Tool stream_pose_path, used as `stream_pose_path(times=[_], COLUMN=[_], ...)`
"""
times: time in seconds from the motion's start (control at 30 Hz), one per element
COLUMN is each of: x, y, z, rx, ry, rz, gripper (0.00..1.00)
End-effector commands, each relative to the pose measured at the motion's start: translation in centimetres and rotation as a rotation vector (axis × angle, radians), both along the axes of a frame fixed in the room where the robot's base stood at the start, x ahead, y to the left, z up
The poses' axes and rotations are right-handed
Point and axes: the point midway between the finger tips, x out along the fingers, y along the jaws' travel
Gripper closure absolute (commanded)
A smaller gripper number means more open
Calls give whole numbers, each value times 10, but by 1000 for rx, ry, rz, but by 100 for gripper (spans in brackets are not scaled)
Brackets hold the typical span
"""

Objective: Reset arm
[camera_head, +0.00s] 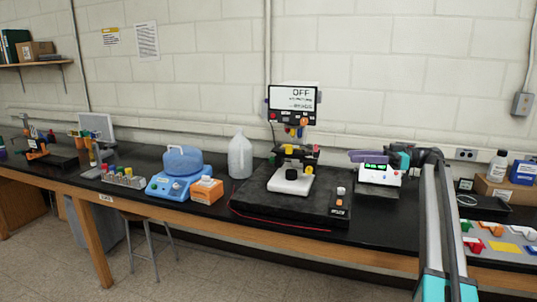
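My arm rises from the bottom right, with grey links and teal joints, up to a dark joint above the bench. From there it bends left toward a teal and dark end part, where my gripper (390,160) appears to be. The end is small and close to a white device with green displays (378,174). I cannot make out the fingers or tell whether they touch the device. A flat purple piece (366,156) shows at the device's top left; I cannot tell whether it is held.
The black bench (225,197) runs along the wall. A dark platform (290,207) carries a stand with an OFF display (292,98). A white bottle (497,166) and cardboard box (507,190) stand right.

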Motion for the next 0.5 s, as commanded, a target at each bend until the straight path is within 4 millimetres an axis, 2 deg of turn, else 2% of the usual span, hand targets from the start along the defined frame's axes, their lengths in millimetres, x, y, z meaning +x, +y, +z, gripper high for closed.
stream_pose_path(times=[0.23,0.37,0.47,0.5], x=[2,3,2,1], y=[15,26,36,42], z=[-45,-77,-111,-129], rx=[-24,-42,-62,-74], ry=[94,162,233,270], rz=[-17,-30,-43,-50], gripper=[66,66,66,66])
